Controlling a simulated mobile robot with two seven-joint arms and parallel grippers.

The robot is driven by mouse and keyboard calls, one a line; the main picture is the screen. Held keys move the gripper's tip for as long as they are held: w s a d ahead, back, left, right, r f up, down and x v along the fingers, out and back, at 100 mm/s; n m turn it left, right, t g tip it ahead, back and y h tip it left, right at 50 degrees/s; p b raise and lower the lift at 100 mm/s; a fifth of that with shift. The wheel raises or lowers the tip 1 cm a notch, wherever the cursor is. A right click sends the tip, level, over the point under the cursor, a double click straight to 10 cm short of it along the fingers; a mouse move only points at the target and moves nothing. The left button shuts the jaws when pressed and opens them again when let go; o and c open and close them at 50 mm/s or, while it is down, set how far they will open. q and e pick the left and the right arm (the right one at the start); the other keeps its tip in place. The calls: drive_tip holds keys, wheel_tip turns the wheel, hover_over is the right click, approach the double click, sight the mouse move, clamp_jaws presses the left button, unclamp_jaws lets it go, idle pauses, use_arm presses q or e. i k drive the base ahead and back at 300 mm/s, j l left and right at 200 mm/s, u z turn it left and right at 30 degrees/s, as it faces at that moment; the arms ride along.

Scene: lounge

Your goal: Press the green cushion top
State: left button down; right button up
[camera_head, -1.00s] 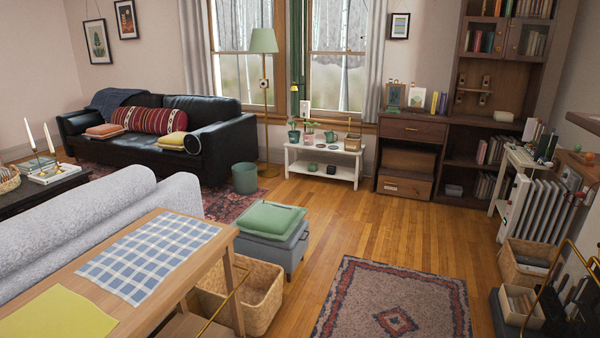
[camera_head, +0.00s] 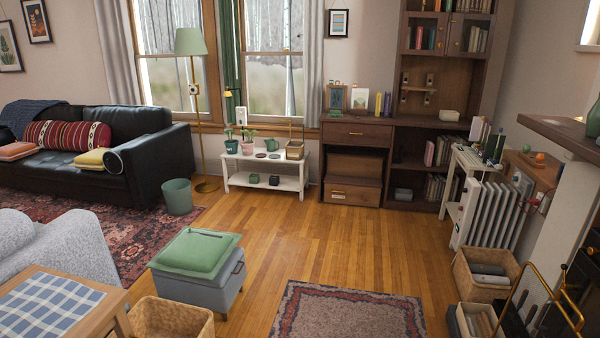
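The green cushion (camera_head: 195,251) lies on top of a grey-blue box-shaped stool (camera_head: 207,294) on the wooden floor, left of centre in the head view. A thin dark strip or handle shows at the cushion's far edge. Nothing rests on the cushion's middle. Neither of my grippers shows in the head view.
A wicker basket (camera_head: 172,318) stands just in front of the stool, beside a wooden table with a checked cloth (camera_head: 45,305). A patterned rug (camera_head: 345,312) lies to the right. Open wooden floor (camera_head: 300,240) lies behind and right of the stool. A grey sofa (camera_head: 60,245) is at left.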

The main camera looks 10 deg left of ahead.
sight(199, 250)
drive_tip(key=i, duration=1.2)
drive_tip(key=i+l+u, duration=0.1)
drive_tip(key=i, duration=0.5)
drive_tip(key=i+l+u, duration=0.1)
drive_tip(key=i, duration=0.5)
drive_tip(key=i+j+u, duration=0.1)
drive_tip(key=i+u, duration=0.35)
drive_tip(key=i+l+u, duration=0.1)
drive_tip(key=i+u, duration=0.35)
drive_tip(key=i+l+u, duration=0.25)
drive_tip(key=i+u, duration=0.2)
